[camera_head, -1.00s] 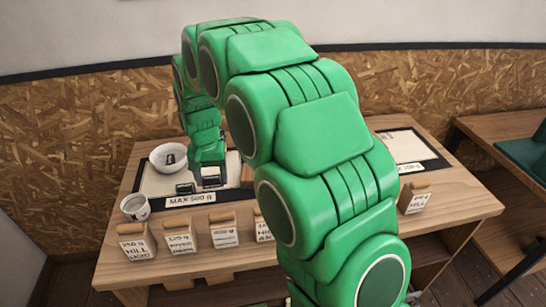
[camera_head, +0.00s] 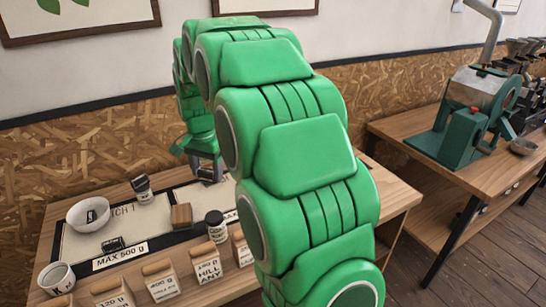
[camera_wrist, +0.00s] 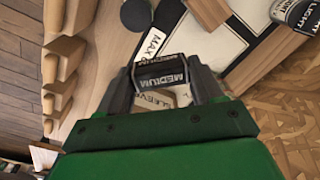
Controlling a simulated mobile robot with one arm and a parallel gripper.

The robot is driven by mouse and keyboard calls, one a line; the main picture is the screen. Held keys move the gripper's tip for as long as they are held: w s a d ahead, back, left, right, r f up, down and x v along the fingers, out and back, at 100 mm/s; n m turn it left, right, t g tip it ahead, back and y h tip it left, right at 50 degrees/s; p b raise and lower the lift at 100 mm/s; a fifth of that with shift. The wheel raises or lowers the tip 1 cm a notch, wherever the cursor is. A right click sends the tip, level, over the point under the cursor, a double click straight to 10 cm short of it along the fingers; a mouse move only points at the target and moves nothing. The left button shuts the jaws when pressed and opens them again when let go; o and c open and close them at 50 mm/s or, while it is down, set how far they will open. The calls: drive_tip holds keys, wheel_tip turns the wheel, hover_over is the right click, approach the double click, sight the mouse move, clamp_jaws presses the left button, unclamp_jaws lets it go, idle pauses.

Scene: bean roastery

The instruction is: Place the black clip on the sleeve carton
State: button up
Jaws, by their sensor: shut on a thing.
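My gripper (camera_head: 207,172) is shut on a black clip (camera_wrist: 160,70) with pale "MEDIUM" lettering, seen between the fingertips in the wrist view. In the head view the gripper is raised over the far side of the table, and the clip barely shows there. The sleeve carton (camera_wrist: 156,98), beige with part of the word "SLEEVES", shows in the gap between my fingers in the wrist view. I cannot tell whether clip and carton touch. My arm hides the carton in the head view. Another small black clip-like piece (camera_head: 112,243) lies on the left mat.
A white bowl (camera_head: 88,214), a cup (camera_head: 57,278), a dark-lidded jar (camera_head: 216,226), another jar (camera_head: 141,188) and a wooden block (camera_head: 181,215) stand on the table. Several labelled bags (camera_head: 160,280) line the front edge. A green roaster (camera_head: 470,125) stands on the right-hand table.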

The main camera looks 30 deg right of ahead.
drive_tip(key=s+d+r+m, duration=0.3)
drive_tip(key=d+r+m, duration=0.15)
drive_tip(key=d, duration=0.55)
drive_tip(key=s+d+r+m, duration=0.3)
drive_tip(key=d+r+m, duration=0.15)
drive_tip(key=d, duration=0.55)
drive_tip(key=shift+n+t, duration=0.3)
drive_tip(key=w+d+f, duration=0.1)
drive_tip(key=w+f, duration=0.2)
drive_tip(key=w, duration=0.1)
drive_tip(key=w+d+f, duration=0.2)
drive_tip(key=w, duration=0.2)
drive_tip(key=w+d+f, duration=0.1)
drive_tip(key=w+f, duration=0.2)
drive_tip(key=w, duration=0.1)
drive_tip(key=shift+d+f, duration=0.2)
drive_tip(key=shift+f, duration=0.15)
drive_tip(key=shift+w+d+f, duration=0.1)
drive_tip(key=shift+w+f, duration=0.3)
drive_tip(key=shift+f, duration=1.7)
